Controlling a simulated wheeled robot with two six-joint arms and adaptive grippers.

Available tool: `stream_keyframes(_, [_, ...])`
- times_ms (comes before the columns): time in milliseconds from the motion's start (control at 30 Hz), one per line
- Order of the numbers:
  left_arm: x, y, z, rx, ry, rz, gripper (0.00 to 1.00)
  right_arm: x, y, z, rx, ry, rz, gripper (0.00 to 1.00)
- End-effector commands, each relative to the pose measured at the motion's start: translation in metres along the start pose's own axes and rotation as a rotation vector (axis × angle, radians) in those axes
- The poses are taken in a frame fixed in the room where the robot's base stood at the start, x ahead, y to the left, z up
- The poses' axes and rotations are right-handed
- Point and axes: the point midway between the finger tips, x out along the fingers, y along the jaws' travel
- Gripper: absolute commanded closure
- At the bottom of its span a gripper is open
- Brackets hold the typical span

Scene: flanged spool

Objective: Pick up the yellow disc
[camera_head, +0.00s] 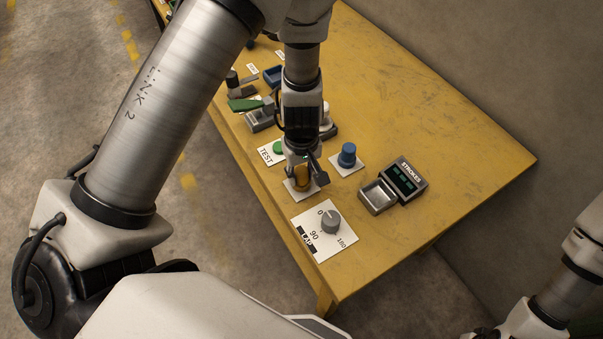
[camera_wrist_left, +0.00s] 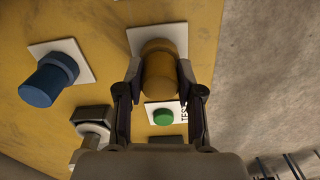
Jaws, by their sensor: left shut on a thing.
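The yellow disc (camera_head: 303,177) is a yellow-orange spool-like piece over a white square plate on the table. In the left wrist view the yellow disc (camera_wrist_left: 159,70) sits between the two fingers. My left gripper (camera_head: 303,173) comes down from above and is shut on it; the left gripper also shows in the left wrist view (camera_wrist_left: 159,82). Whether the disc touches its plate or is a little above it, I cannot tell. My right gripper does not show; only part of my right arm is at the lower right of the head view.
A blue spool (camera_head: 347,155) stands on a white plate just right of the gripper. A grey dial (camera_head: 331,222) is in front, a STROKES counter box (camera_head: 403,178) to the right. A green button (camera_head: 279,147) on the TEST plate is close behind. The table's (camera_head: 450,130) right part is clear.

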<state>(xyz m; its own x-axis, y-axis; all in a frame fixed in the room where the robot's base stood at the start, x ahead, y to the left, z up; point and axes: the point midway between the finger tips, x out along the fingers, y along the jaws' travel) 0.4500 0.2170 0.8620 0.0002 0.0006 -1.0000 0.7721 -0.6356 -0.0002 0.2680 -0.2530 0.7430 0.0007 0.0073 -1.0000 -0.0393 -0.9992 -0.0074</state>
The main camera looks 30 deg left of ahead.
Motion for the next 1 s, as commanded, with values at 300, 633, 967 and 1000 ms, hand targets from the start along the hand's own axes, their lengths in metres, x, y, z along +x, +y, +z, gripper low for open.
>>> stream_keyframes(300, [-0.033,-0.004,0.001,-0.001,0.001,0.001,1.00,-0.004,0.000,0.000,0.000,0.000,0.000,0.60])
stream_keyframes(633, [-0.043,-0.084,0.028,-0.005,-0.008,0.000,1.00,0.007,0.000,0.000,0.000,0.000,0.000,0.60])
stream_keyframes(967, [-0.059,-0.134,0.043,-0.001,-0.008,-0.004,1.00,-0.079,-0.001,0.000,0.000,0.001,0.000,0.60])
stream_keyframes(1000, [-0.058,-0.139,0.044,-0.001,-0.007,-0.004,1.00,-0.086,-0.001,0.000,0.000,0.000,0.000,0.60])
